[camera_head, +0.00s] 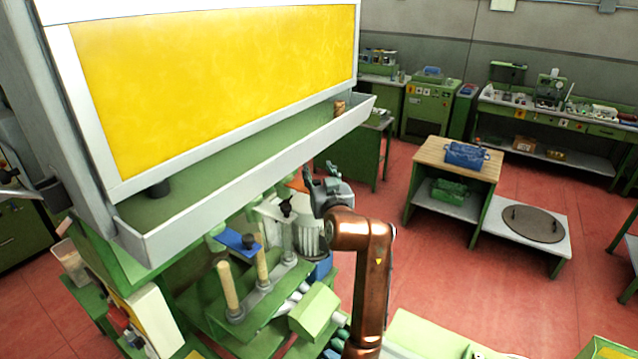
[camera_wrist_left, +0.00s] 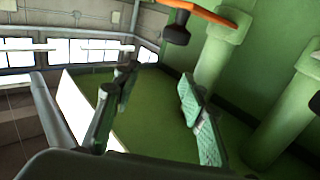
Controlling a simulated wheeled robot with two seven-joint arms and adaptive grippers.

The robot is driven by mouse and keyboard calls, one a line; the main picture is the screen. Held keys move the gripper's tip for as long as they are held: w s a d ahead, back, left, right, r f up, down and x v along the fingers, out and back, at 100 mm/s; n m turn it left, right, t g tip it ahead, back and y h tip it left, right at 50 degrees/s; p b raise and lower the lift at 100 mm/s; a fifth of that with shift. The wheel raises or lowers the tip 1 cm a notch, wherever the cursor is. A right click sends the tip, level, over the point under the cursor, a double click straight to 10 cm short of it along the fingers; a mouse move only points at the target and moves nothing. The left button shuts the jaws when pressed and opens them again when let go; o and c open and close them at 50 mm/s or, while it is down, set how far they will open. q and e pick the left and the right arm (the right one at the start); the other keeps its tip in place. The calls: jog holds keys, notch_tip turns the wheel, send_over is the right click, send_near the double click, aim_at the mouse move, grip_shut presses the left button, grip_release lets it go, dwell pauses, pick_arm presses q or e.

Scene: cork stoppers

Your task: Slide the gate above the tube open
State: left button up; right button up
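My left gripper (camera_head: 320,178) is at the end of the copper-coloured arm, beside the machine's right side, below the white trough. In the left wrist view its two fingers (camera_wrist_left: 157,85) stand apart with nothing between them. An orange gate plate (camera_wrist_left: 208,14) with a dark knob (camera_wrist_left: 176,27) crosses the top of that view, near a green tube (camera_wrist_left: 211,65), above and apart from the fingers. In the head view an orange piece (camera_head: 297,182) shows partly, left of the gripper. A blue gate plate (camera_head: 232,241) with a dark knob lies further left. My right gripper is out of view.
The white trough (camera_head: 250,175) overhangs the workspace, with the yellow panel (camera_head: 215,75) above. Upright wooden rods (camera_head: 229,288) stand on the green machine. A second green tube (camera_wrist_left: 285,115) is at the right of the wrist view. Red floor (camera_head: 460,285) lies open to the right.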

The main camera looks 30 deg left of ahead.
pick_arm(q)
notch_tip(320, 180, up, 5)
jog(key=shift+r, duration=0.15)
jog(key=shift+s, duration=0.1)
dwell(0.6)
